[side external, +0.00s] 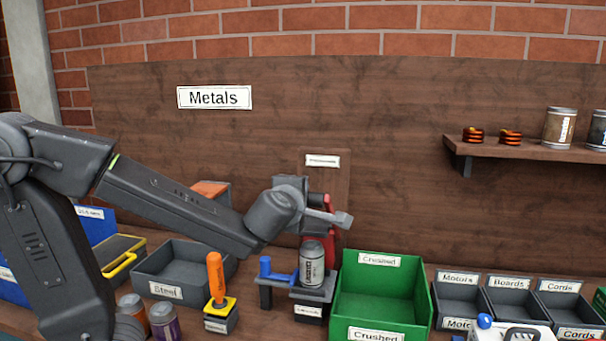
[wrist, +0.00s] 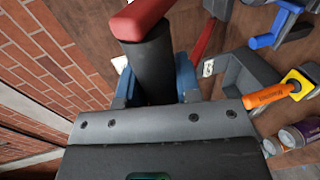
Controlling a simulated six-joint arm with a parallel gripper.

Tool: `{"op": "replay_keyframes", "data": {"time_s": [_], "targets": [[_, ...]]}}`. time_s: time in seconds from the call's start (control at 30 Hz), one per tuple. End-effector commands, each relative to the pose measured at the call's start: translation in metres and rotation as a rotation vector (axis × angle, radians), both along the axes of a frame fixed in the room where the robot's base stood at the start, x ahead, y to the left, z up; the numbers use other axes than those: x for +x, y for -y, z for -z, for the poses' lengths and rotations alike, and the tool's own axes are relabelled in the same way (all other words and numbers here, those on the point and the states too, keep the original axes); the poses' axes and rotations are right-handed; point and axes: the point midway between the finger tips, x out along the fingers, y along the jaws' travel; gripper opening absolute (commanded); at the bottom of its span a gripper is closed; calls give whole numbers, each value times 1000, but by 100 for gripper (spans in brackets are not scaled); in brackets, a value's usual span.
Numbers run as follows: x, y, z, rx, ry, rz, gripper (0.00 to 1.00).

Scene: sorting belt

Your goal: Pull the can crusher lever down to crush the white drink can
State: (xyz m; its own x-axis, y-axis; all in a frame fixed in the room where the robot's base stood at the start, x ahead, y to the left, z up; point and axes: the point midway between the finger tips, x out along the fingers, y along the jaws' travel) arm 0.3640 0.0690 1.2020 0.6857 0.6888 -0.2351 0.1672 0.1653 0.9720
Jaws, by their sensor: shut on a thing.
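In the side external view, a pale grey-white can (side external: 312,268) with dark lettering stands upright on a small dark stand, apparently uncrushed. The crusher's red lever (side external: 330,240) shows behind and above the can, in front of an upright wooden board. My gripper (side external: 334,217) is at the top of the lever, above the can. The can is not clearly seen in the wrist view. My wrist hides part of the lever.
A green "Crushed" bin (side external: 345,300) stands right of the can. A blue-handled tool (side external: 267,268) is just left of it. An orange-handled tool (side external: 215,275), a grey "Steel" bin (side external: 140,262) and several other cans and bins stand around.

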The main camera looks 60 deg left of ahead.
Motion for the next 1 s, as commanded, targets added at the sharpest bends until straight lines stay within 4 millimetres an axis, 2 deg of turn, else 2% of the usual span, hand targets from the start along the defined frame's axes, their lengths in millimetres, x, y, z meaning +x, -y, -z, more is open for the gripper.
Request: {"op": "replay_keyframes", "data": {"time_s": [0.2,0.67,0.7,0.93,1.0], "targets": [[-8,11,7,8,18,8,0],[-10,13,11,6,19,8,0],[-10,13,11,7,18,8,32],[-10,12,13,4,13,5,55],[-10,12,14,4,11,4,57]]}}
